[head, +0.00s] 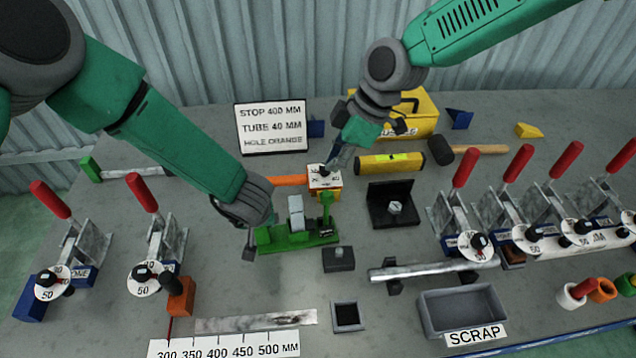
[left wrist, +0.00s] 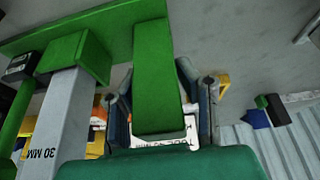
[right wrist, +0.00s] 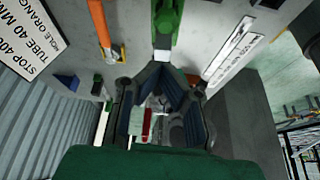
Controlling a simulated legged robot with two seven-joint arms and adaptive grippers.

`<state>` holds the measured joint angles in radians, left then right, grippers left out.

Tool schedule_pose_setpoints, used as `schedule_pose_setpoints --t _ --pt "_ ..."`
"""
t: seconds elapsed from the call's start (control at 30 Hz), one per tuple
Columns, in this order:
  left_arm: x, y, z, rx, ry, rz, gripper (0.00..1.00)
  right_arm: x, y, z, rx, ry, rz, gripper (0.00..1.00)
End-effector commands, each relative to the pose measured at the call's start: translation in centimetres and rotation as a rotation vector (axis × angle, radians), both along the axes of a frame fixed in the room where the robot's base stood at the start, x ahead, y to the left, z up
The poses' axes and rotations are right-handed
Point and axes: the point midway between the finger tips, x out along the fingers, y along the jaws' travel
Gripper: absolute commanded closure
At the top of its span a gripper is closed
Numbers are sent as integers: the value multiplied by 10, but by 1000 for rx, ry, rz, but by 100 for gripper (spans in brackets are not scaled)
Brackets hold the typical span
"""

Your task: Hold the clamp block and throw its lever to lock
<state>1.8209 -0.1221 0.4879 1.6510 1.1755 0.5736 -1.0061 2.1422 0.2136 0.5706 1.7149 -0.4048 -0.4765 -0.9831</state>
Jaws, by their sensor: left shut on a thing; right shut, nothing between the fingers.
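A green clamp block (head: 290,240) with a flat base stands mid-table. It carries a grey post (head: 296,212) marked 30 MM in the left wrist view, and an upright green lever (head: 326,205) at its right. My left gripper (head: 250,240) is at the block's left end. In the left wrist view its fingers (left wrist: 160,125) are shut on a green bar (left wrist: 154,70) of the block. My right gripper (head: 330,168) is shut and empty above and behind the block. In the right wrist view a green part (right wrist: 166,25) shows beyond its fingertips (right wrist: 162,75).
A black open case (head: 392,212) is to the right. Toggle clamps with red handles (head: 465,167) stand at both sides. A scrap tray (head: 462,296) is at the front.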

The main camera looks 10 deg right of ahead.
Motion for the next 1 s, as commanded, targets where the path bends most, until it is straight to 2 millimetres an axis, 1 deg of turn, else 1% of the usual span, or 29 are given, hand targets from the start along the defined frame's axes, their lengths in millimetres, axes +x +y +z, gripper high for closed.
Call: schedule_pose_setpoints --t 0.17,0.4,0.53,0.7,1.0 --pt "1 0 1 -1 -1 0 100 0 9 -22 -2 4 2 100" --pt "1 0 1 -1 -1 0 100 1 27 -63 -1 2 0 100" --pt "1 0 1 0 -2 1 100 2 34 -79 -1 2 0 100" --pt "1 0 1 0 -2 1 100 2 38 -88 -1 0 -1 100" --pt "1 0 1 0 -2 1 100 2 39 -90 -1 0 -1 100"
